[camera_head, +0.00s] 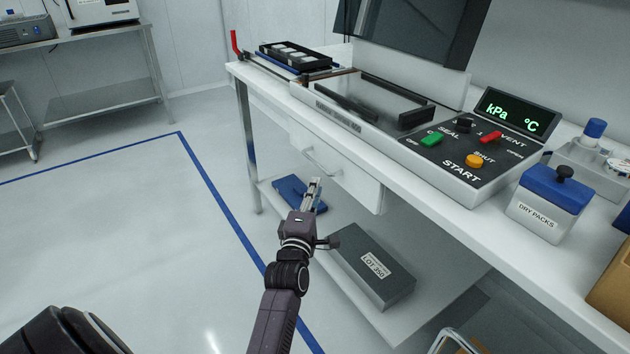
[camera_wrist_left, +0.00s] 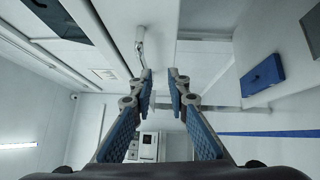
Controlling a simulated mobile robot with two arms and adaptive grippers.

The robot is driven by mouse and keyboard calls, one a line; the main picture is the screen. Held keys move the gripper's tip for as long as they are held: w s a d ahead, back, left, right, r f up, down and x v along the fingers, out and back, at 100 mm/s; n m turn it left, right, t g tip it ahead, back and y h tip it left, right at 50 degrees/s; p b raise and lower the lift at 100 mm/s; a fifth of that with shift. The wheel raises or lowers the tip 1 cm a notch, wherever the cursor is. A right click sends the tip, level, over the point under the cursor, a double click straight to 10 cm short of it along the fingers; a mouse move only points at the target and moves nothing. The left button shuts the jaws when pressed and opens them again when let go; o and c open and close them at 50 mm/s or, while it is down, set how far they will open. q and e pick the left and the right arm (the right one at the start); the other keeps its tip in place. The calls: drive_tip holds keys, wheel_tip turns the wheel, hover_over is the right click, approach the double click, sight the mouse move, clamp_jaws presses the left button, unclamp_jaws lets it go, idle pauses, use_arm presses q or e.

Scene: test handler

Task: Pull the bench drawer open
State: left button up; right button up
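The bench drawer (camera_head: 345,172) is a white box under the bench top, with its front facing the open floor. It looks shut. A pale bar handle (camera_head: 320,163) runs across its front, and it also shows in the left wrist view (camera_wrist_left: 140,45). My left gripper (camera_head: 316,183) is just in front of and below the handle in the head view. In the left wrist view its two blue-padded fingers (camera_wrist_left: 163,76) are apart with nothing between them. The handle lies beyond the fingertips, nearer the left finger, and looks not gripped. My right gripper is in neither view.
The bench top (camera_head: 395,165) holds a control panel (camera_head: 470,155) and a DRY PACKS box (camera_head: 548,205). On the lower shelf (camera_head: 350,300) are a grey LOT 350 box (camera_head: 372,265) and a blue item (camera_head: 290,190). The floor left of the bench is clear.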

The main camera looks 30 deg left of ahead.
sight(316, 164)
use_arm(q)
drive_tip(key=shift+n+y, duration=0.3)
drive_tip(key=shift+n, duration=0.2)
drive_tip(key=shift+w+a+r+b, duration=0.2)
drive_tip(key=shift+w+a+r, duration=0.4)
drive_tip(key=shift+w, duration=0.5)
drive_tip(key=shift+w+a+r+b, duration=0.2)
drive_tip(key=shift+w+a+r, duration=0.2)
drive_tip(key=shift+w+a, duration=0.6)
drive_tip(key=shift+w+a+r+b, duration=0.2)
drive_tip(key=shift+w+a+r, duration=0.3)
drive_tip(key=shift+w, duration=0.75)
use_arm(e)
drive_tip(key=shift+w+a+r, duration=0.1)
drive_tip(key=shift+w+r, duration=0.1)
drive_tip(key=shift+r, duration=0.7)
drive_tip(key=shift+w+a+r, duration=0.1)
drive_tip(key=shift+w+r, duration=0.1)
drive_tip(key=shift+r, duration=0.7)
use_arm(q)
clamp_jaws()
